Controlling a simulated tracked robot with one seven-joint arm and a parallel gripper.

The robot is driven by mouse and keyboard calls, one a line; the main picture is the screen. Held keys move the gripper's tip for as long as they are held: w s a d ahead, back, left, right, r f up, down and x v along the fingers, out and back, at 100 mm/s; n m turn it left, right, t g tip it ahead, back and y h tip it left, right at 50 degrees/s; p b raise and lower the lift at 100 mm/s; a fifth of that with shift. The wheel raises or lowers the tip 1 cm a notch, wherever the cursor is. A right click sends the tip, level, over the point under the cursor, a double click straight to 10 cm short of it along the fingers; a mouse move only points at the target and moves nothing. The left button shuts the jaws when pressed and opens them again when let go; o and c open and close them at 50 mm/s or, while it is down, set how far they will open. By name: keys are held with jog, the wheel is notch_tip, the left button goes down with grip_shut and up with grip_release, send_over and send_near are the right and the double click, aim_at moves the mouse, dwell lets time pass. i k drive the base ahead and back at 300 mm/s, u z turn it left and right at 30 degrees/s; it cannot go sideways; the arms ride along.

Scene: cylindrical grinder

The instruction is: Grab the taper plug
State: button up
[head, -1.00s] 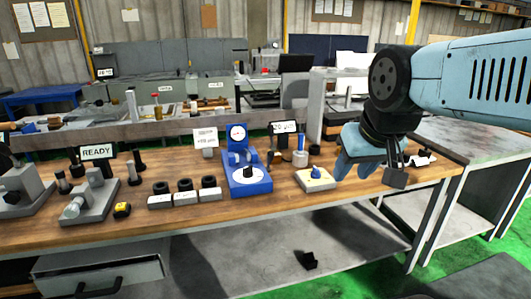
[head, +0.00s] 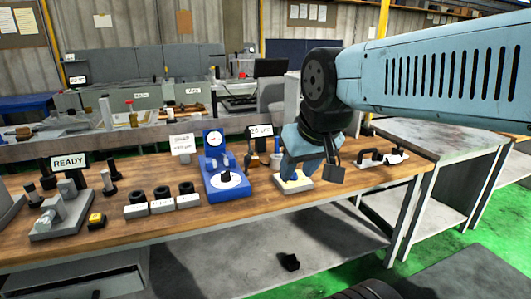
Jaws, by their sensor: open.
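My gripper (head: 302,168) is in the head view at the right end of the bench, pointing down and open. It is over or just in front of a cream block (head: 284,186), and its blue parts cover most of that block's top. I cannot see whether it touches anything. A blue knob-like piece on the block is now hidden behind the gripper. Dark upright pieces (head: 109,183) stand near the READY sign at the left. I cannot tell for sure which piece is the taper plug.
A blue dial gauge stand (head: 223,183) is left of the gripper on the wooden bench (head: 240,206). Several white blocks with black rings (head: 162,205) are further left. Black-handled tools (head: 382,157) lie to the right. A grey table (head: 435,140) stands beyond.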

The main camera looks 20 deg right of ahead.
aim_at(277, 154)
jog(key=i, duration=0.95)
jog(key=z, duration=0.05)
